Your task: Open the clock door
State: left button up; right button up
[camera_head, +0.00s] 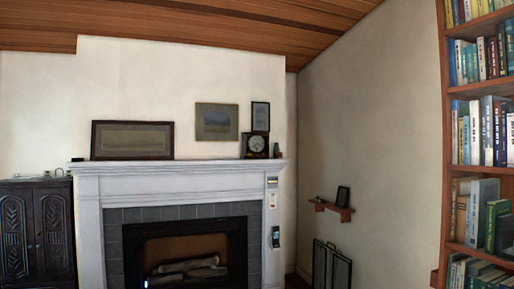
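A small dark clock (256,145) with a round pale face stands near the right end of the white mantelpiece (180,167). It is small and far off, and I cannot make out its door or whether that is open. Neither of my grippers shows in the head view.
A fireplace (188,255) with logs is below the mantel. A dark carved cabinet (38,232) stands at the left. A tall bookshelf (447,130) full of books is at the right. A small wall shelf (332,210) and a dark fire screen (331,266) are by the right wall.

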aim_at(268, 143)
jog(key=i+z, duration=0.35)
jog(key=i, duration=0.6)
